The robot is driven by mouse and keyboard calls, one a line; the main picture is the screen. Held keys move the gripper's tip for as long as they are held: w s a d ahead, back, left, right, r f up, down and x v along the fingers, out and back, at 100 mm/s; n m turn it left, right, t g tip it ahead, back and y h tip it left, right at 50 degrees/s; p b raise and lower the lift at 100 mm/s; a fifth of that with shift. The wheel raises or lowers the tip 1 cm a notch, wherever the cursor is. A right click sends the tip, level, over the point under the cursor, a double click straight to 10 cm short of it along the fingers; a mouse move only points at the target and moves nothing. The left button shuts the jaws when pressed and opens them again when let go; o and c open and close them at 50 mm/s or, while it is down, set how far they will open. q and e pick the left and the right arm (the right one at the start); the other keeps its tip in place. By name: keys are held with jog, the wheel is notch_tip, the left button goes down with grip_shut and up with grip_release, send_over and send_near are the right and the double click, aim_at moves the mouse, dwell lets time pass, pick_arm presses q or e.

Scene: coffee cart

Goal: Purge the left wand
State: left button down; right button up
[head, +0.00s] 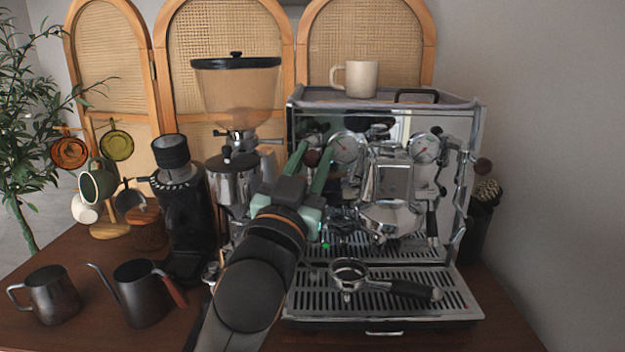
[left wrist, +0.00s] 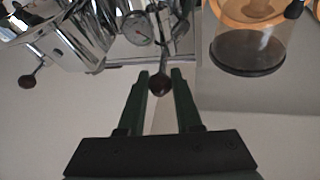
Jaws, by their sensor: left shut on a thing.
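The chrome espresso machine (head: 470,130) stands at the back right of the cart. My left gripper (head: 313,160) is at its left side, with green fingers on either side of the dark round left knob (head: 312,157). In the left wrist view the knob (left wrist: 160,85) sits between the fingertips (left wrist: 160,78), and the gripper is shut on it. The left wand is mostly hidden behind my left gripper and arm, and I cannot make out any steam. My right gripper is not in view.
A portafilter (head: 349,271) lies on the drip tray (head: 455,290). A cream mug (head: 361,79) stands on top of the machine. A grinder (head: 237,100), a black grinder (head: 183,215), a kettle (head: 140,293) and a metal pitcher (head: 52,295) stand to the left.

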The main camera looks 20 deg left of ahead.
pick_arm(q)
jog(key=f+t+b, duration=0.1)
jog(key=b, duration=0.1)
jog(key=shift+m+t+b, duration=0.3)
jog(key=shift+t+h+b, duration=0.3)
jog(key=shift+h+b, duration=0.1)
jog(key=shift+b, duration=0.05)
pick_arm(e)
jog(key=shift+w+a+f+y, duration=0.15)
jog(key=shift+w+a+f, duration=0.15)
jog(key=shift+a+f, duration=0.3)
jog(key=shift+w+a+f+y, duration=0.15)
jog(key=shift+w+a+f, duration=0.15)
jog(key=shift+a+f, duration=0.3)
pick_arm(q)
jog(key=shift+r, duration=0.1)
jog(key=c, duration=0.6)
grip_release()
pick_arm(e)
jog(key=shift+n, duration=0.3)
